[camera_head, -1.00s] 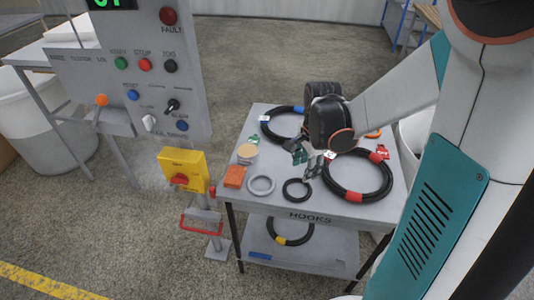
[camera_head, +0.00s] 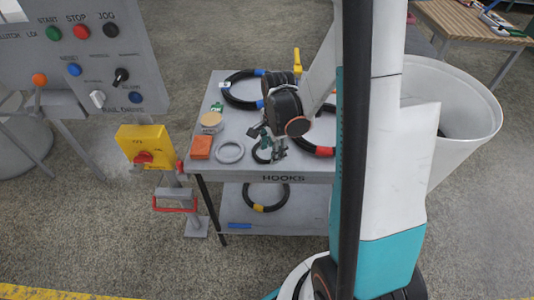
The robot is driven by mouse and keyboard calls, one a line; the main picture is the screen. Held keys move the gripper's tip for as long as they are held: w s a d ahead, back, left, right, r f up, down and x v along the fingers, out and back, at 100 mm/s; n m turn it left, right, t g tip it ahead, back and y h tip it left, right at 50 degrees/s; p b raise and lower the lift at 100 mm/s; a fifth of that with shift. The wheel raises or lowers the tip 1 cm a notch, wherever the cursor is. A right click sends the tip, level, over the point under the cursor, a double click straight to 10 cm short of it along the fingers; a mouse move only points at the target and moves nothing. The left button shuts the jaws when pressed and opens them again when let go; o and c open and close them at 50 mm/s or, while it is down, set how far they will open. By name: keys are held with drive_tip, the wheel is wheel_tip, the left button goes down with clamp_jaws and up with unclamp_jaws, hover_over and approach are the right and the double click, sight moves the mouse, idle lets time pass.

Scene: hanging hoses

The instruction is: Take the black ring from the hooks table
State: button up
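The hooks table (camera_head: 218,172) is a grey table labelled HOOKS on its front edge. The small black ring (camera_head: 257,156) lies flat near the table's front edge, to the right of a grey ring (camera_head: 230,152). My gripper (camera_head: 268,146) comes down from the upper right and is over the black ring, hiding part of it. Its fingers look apart, one on the left and one on the right. I cannot tell whether they touch the ring.
An orange block (camera_head: 200,147) and a round tan-topped container (camera_head: 211,121) stand at the left. A black hose with blue bands (camera_head: 226,93) lies behind; a red-banded hose (camera_head: 318,150) lies right. A yellow switch box (camera_head: 146,146) stands just left of the table.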

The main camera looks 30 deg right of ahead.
sight(261, 161)
drive_tip(key=f, duration=0.2)
drive_tip(key=f+b, duration=0.1)
drive_tip(key=f, duration=0.1)
drive_tip(key=shift+w+b, duration=0.3)
drive_tip(key=shift+w, duration=0.1)
drive_tip(key=shift+r, duration=0.1)
drive_tip(key=shift+c, duration=0.5)
clamp_jaws()
drive_tip(key=shift+r, duration=0.1)
